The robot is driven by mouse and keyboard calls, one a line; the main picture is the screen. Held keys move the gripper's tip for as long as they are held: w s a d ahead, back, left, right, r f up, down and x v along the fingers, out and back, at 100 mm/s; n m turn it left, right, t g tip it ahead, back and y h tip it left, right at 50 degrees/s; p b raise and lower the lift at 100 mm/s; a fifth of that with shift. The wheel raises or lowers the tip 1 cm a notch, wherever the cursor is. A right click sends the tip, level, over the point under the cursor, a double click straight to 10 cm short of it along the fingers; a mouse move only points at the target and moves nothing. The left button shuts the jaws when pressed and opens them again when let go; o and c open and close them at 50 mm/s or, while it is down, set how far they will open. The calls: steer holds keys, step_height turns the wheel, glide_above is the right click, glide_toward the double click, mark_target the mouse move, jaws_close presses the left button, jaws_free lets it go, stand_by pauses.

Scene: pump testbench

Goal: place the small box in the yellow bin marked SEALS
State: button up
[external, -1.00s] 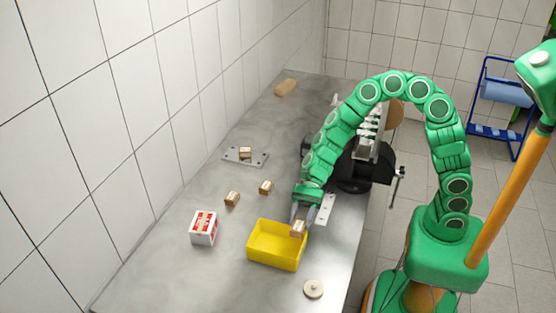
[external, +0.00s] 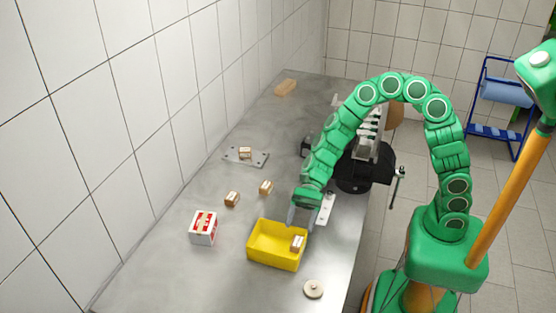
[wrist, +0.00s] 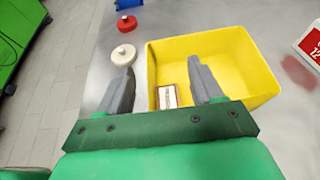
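The small box (external: 297,243), brown with a white label, is inside the yellow bin (external: 270,262) at its right end. In the wrist view the small box (wrist: 167,97) shows between and beyond my fingers, inside the yellow bin (wrist: 242,62), near one of its walls. My gripper (external: 303,217) is open and empty above the bin's back right edge. In the wrist view my gripper (wrist: 161,66) has its two grey fingers spread apart, with the box free of both. No SEALS marking is readable on the bin.
A white and red box (external: 203,228) is left of the bin. A round beige disc (external: 313,289) lies in front. A black machine (external: 362,170) stands behind.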

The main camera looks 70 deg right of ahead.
steer(key=shift+o, duration=0.3)
steer(key=shift+r, duration=0.55)
steer(key=v, duration=1.2)
steer(key=s+d+r+n+g+h, duration=0.1)
steer(key=s+n+h, duration=0.2)
steer(key=s+n, duration=0.35)
steer(key=s+d+r+n+g+h, duration=0.1)
steer(key=s+n+g+h, duration=0.15)
steer(key=s, duration=0.75)
steer(key=s+d+n+t+h, duration=0.1)
steer(key=s+d+n+h, duration=0.7)
steer(key=s+d, duration=0.7)
steer(key=shift+s+r+n+t, duration=0.15)
steer(key=shift+s+n+t, duration=0.2)
steer(key=shift+s+n, duration=0.15)
